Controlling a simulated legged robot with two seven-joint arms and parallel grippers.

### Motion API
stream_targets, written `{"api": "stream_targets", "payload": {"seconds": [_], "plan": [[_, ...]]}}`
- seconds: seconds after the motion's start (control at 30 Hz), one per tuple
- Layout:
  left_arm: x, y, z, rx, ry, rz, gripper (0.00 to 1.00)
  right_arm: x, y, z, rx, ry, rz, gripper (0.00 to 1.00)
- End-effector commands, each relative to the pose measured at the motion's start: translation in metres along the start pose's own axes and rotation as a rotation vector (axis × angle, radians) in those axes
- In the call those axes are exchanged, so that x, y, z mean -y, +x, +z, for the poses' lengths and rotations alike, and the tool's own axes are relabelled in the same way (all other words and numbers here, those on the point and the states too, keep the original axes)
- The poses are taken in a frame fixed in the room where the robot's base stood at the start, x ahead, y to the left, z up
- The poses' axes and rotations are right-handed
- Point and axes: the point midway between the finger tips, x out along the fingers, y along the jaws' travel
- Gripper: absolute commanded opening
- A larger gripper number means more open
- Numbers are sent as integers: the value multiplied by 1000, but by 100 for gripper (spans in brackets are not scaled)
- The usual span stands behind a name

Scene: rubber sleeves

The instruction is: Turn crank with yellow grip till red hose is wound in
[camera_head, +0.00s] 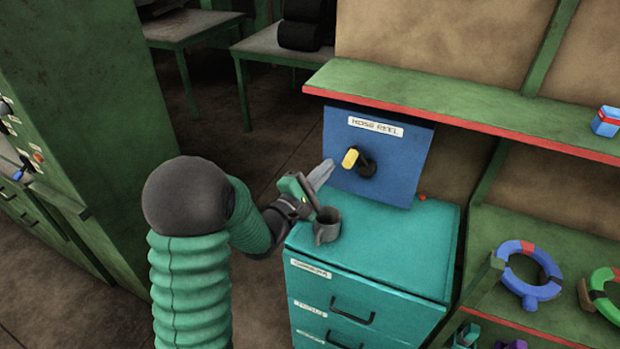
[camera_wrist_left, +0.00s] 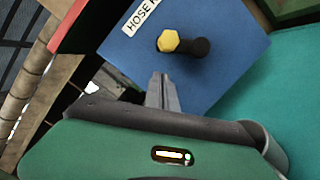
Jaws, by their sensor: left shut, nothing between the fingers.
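The blue hose reel panel (camera_head: 388,128) stands at the back of a teal drawer cabinet and bears a "HOSE REEL" label. Its dark crank (camera_head: 367,168) has a yellow grip (camera_head: 350,157) that sticks out toward me. In the left wrist view the yellow grip (camera_wrist_left: 168,41) is beyond the fingertips. My left gripper (camera_head: 322,170) is shut and empty, in front of the panel and a little below and left of the grip, apart from it. It also shows in the left wrist view (camera_wrist_left: 160,82). A small red spot (camera_head: 422,197) beside the panel may be the hose end. My right gripper is not in view.
A green shelf with a red edge (camera_head: 470,112) overhangs the panel. Blue and green rings (camera_head: 530,290) lie on the lower shelf at right. The cabinet top's right part is clear.

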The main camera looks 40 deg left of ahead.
Motion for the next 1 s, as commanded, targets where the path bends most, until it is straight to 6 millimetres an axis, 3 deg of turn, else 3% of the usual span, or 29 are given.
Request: {"api": "stream_targets", "payload": {"seconds": [0.17, 0.5, 0.73, 1.0], "plan": [[-1, 4, 19, 0, 2, 0, 0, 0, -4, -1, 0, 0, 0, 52], [0, 5, 19, -2, 1, 0, 0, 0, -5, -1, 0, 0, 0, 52], [-11, 8, 33, -1, 0, -1, 0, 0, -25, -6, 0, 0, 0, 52], [-7, 8, 32, 0, 2, 0, 0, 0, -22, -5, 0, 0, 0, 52]]}}
